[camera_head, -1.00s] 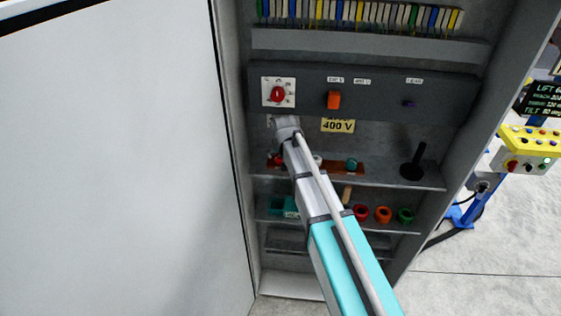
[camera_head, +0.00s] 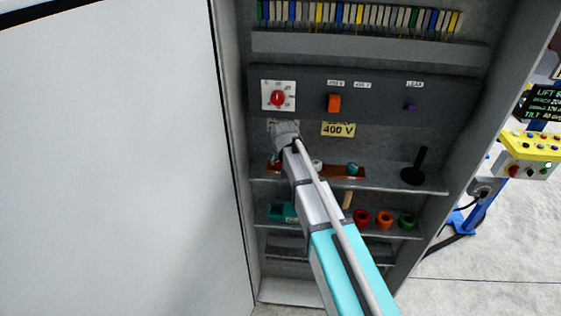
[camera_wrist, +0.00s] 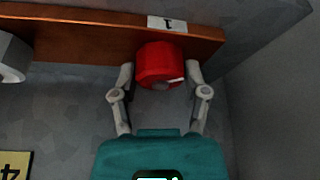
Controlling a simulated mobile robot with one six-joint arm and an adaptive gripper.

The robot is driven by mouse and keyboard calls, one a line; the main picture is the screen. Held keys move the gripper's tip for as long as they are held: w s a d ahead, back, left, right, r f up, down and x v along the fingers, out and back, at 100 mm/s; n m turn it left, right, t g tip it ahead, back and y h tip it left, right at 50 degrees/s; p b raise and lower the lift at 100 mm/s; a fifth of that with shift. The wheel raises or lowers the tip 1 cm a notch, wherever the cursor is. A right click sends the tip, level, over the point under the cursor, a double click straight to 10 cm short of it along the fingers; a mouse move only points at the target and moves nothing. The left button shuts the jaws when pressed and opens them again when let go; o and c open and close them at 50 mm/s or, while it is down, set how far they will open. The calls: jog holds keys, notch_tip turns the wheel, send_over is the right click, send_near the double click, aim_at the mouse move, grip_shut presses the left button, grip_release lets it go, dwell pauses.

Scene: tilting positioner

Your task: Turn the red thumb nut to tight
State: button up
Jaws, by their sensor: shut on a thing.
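The red thumb nut (camera_wrist: 158,62) is a round red knob at the wooden strip in the wrist view, below a label with a "1". A small pale mark shows low on its right side. My gripper (camera_wrist: 159,76) is shut on the nut, with one grey finger on its left and one on its right. In the head view only a bit of the red nut (camera_head: 274,165) shows at the left end of the strip. My wrist hides most of it and the fingers there.
The wooden strip (camera_head: 337,170) also carries a white and a teal knob. Above are a red rotary switch (camera_head: 278,98) and an orange switch (camera_head: 334,103). A black upright handle (camera_head: 414,170) stands right. The cabinet's side wall (camera_wrist: 270,105) is close on the right in the wrist view.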

jog(key=c, duration=0.3)
jog(key=shift+m, duration=0.5)
jog(key=m+h, duration=0.1)
jog(key=m, duration=0.2)
jog(key=shift+a+h, duration=0.1)
jog(key=shift+h, duration=0.2)
jog(key=shift+m+h, duration=0.6)
jog(key=shift+m, duration=1.2)
jog(key=o, duration=1.1)
